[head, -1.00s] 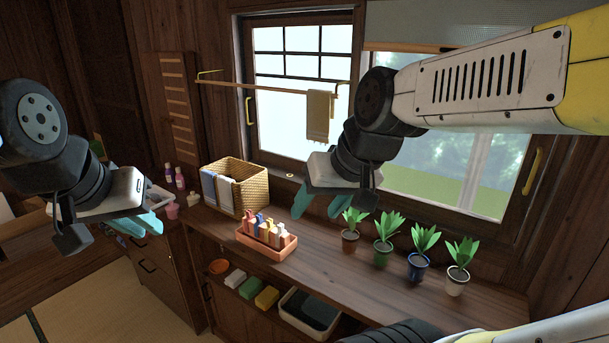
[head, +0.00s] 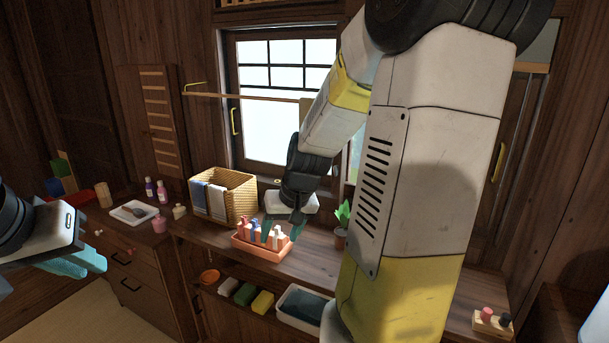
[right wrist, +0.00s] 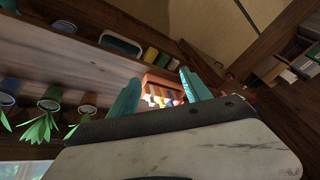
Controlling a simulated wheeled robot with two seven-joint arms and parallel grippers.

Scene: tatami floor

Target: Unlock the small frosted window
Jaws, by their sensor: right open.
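The small frosted window (head: 283,127) has a dark wooden frame and a white pane with a grid at its top. It stands behind the counter and looks closed. A yellow pull handle (head: 235,121) is on its left frame. I cannot make out a lock on it; my right arm covers part of its right side. My right gripper (head: 281,232) is open and empty, pointing down above the orange caddy (head: 262,251), which shows between its fingers in the right wrist view (right wrist: 158,85). My left gripper (head: 80,262) is at the left edge, its finger gap unclear.
A wicker basket (head: 238,198) with towels stands left of the caddy. A wooden rail (head: 240,97) crosses before the window. A small round item (head: 277,181) is near the sill. Potted plants (right wrist: 50,100) line the counter. My right arm blocks much of the right side.

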